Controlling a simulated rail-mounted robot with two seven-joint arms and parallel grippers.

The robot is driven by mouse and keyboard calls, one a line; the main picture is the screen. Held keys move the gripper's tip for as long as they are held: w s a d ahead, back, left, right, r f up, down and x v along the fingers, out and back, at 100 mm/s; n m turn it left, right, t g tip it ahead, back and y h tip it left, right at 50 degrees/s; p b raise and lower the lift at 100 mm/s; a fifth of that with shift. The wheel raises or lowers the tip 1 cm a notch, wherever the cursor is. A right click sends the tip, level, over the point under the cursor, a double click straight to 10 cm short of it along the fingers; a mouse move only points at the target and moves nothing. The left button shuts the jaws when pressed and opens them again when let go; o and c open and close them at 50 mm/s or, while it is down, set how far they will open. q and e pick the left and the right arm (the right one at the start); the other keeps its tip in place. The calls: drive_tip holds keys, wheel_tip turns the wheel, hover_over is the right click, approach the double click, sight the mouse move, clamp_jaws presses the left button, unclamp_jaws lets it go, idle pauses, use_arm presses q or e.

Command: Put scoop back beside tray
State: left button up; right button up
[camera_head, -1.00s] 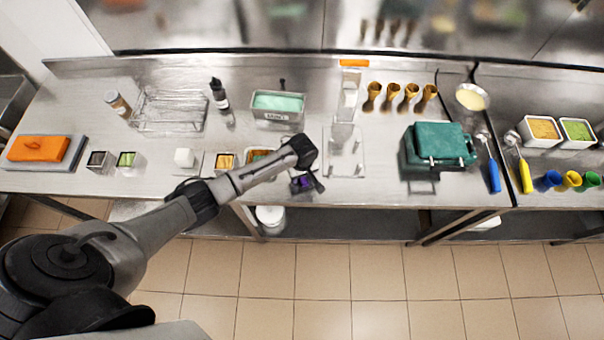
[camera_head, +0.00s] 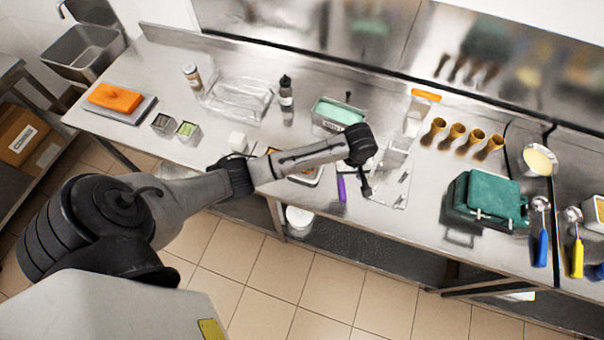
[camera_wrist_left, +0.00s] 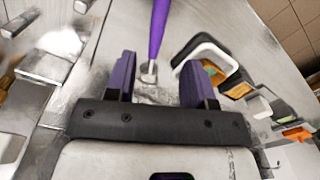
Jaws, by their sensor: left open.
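A scoop with a purple handle (camera_head: 341,188) shows at the table's front edge, just left of my left gripper (camera_head: 365,184). In the left wrist view the purple handle (camera_wrist_left: 158,25) runs up beyond my left gripper (camera_wrist_left: 158,72), with a metal end between the open fingers. The fingers are apart and I see no grip on the scoop. A small tray with a dark and white rim (camera_wrist_left: 233,63) lies right of the handle in the wrist view, with green and orange contents. In the head view my arm partly hides the small trays. My right gripper is not in view.
A metal pan with teal contents (camera_head: 338,112) stands behind my gripper. A clear stand (camera_head: 396,172) is close on its right. A teal case (camera_head: 485,203), a blue-handled scoop (camera_head: 541,235) and a yellow-handled scoop (camera_head: 576,245) are further right.

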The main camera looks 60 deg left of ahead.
use_arm(q)
drive_tip(key=s+d+f+m+t, duration=0.1)
drive_tip(key=s+d+m, duration=0.2)
drive_tip(key=s, duration=0.4)
drive_tip(key=s+d+m+t+h, duration=0.1)
drive_tip(key=s+d+m, duration=0.1)
drive_tip(key=s+m, duration=0.35)
drive_tip(key=s+d+f+m+t, duration=0.1)
drive_tip(key=s+d+m, duration=0.15)
drive_tip(key=s, duration=0.65)
drive_tip(key=s+a+r+m, duration=0.1)
drive_tip(key=s+r+m, duration=0.1)
drive_tip(key=s+r, duration=0.2)
drive_tip(key=s, duration=0.3)
drive_tip(key=shift+a+r+m+t+y, duration=0.15)
drive_tip(key=shift+a+m+t+y, duration=0.05)
drive_tip(key=shift+m+t+y, duration=0.2)
